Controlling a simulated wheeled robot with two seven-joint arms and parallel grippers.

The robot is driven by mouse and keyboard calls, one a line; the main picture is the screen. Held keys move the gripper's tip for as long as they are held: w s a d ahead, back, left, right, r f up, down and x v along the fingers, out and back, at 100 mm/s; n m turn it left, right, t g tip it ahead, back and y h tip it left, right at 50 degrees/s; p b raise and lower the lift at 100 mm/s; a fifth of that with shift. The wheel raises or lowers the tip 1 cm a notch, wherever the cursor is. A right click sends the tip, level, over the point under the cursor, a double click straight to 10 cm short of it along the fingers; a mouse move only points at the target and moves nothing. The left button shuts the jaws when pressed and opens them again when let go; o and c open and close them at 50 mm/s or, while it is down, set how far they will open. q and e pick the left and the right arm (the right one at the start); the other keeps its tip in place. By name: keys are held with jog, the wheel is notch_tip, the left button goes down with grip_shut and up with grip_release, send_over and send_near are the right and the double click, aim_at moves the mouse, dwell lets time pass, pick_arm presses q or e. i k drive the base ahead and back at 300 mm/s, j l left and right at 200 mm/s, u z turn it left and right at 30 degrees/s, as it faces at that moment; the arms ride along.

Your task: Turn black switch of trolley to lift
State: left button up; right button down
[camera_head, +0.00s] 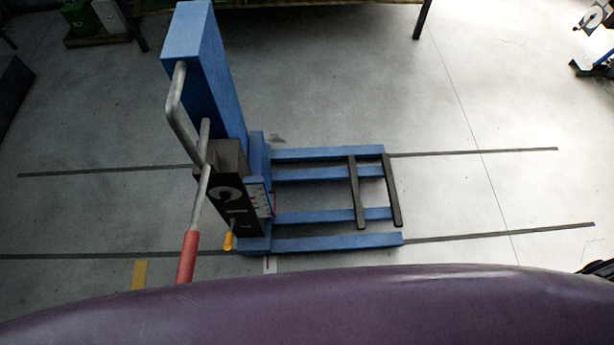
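The trolley is a blue lift with an upright blue mast (205,60) and low blue fork legs (335,242) pointing right. A dark box (228,185) with pale markings sits at the mast's foot. A grey bent handle (177,110) is fixed to the mast, and a grey lever with a red grip (187,257) rises from near the box. A small yellow-tipped lever (228,241) is at the box's lower end. I cannot make out a separate black switch. Neither of my grippers can be made out.
Two dark bars (356,190) lie across the forks. Dark lines run along the grey floor (480,110), which is clear right of the trolley. A purple curved surface (330,310) fills the bottom. A blue-legged stand (592,68) is at the upper right.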

aim_at(225, 197)
jog(key=u, duration=0.75)
jog(key=j+z, duration=0.15)
jog(key=j, duration=0.25)
